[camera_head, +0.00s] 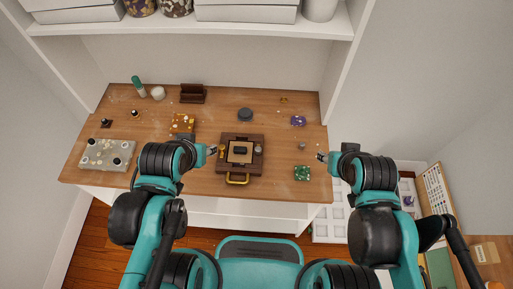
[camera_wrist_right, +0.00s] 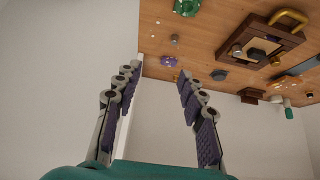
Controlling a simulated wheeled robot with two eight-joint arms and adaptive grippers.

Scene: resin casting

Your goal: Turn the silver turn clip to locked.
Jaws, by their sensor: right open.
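The mould press (camera_head: 228,168) is a dark brown wooden frame with a yellow handle, near the table's front middle. It also shows at upper right in the right wrist view (camera_wrist_right: 283,45). A small silver-grey piece, apparently the turn clip (camera_head: 258,148), sits on the frame's right side; it also shows in the wrist view (camera_wrist_right: 237,49). Its turn position is too small to tell. My left gripper (camera_head: 212,150) is close to the frame's left side; its jaw state is unclear. My right gripper (camera_head: 321,157) is open and empty by the table's right edge, apart from the clip.
A green block (camera_head: 302,173), a purple piece (camera_head: 298,121) and a small grey knob (camera_head: 301,146) lie right of the press. A dark round puck (camera_head: 245,114) is behind it. A shelf overhangs the back.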

